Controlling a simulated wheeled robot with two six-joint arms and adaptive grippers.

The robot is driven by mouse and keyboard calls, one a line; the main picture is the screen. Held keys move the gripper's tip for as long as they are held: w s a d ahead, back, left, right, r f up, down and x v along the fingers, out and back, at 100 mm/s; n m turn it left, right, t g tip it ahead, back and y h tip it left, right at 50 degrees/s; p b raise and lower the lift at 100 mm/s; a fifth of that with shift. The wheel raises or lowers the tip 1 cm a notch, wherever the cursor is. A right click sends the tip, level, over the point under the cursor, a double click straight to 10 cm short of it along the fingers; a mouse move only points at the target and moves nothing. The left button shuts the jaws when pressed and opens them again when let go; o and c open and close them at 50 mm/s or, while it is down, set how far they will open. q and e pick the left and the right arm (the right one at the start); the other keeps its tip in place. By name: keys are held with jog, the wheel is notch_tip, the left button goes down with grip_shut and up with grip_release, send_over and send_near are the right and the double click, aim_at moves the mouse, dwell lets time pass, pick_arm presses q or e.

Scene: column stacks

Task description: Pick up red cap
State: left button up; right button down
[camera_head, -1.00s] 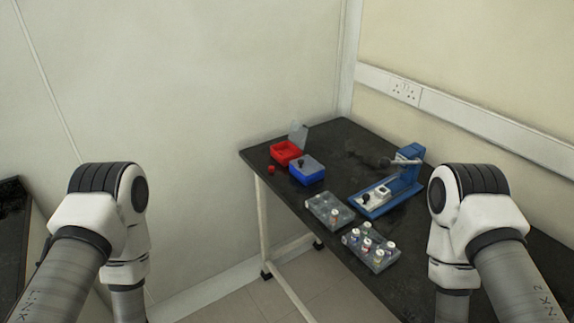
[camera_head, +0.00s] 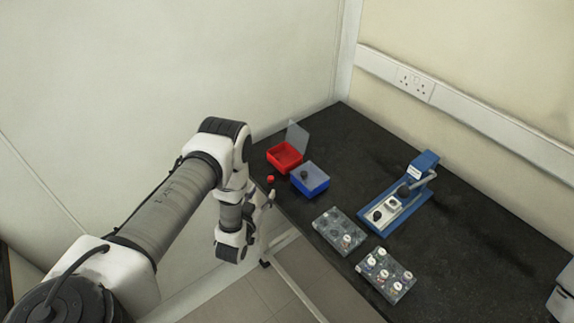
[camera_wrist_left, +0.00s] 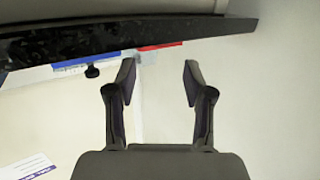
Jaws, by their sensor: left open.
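A small red cap (camera_head: 271,179) lies on the black table near its left edge, just left of the blue box and in front of the red box. My left gripper (camera_head: 269,198) is beside the table's left edge, a little nearer than the cap and apart from it. In the left wrist view its two fingers (camera_wrist_left: 158,75) are spread with nothing between them. I cannot make out the cap in that view. My right gripper is not in view.
On the table (camera_head: 350,140) are an open red box (camera_head: 284,156), a blue box (camera_head: 313,182) with a dark cap on top, a blue press-like device (camera_head: 400,205), and two clear racks (camera_head: 338,232) (camera_head: 386,276), the nearer holding several vials. The right half is mostly bare.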

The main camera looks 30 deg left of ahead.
aim_at(269, 180)
pick_arm(q)
jog(key=p+x, duration=0.2)
jog(key=x, duration=0.3)
jog(key=shift+w+r+p, duration=0.1)
jog(key=shift+w+p, duration=0.15)
jog(key=shift+p, duration=0.1)
jog(key=shift+w+a, duration=0.1)
jog(key=shift+w, duration=0.3)
jog(key=c, duration=0.5)
jog(key=shift+c, duration=1.3)
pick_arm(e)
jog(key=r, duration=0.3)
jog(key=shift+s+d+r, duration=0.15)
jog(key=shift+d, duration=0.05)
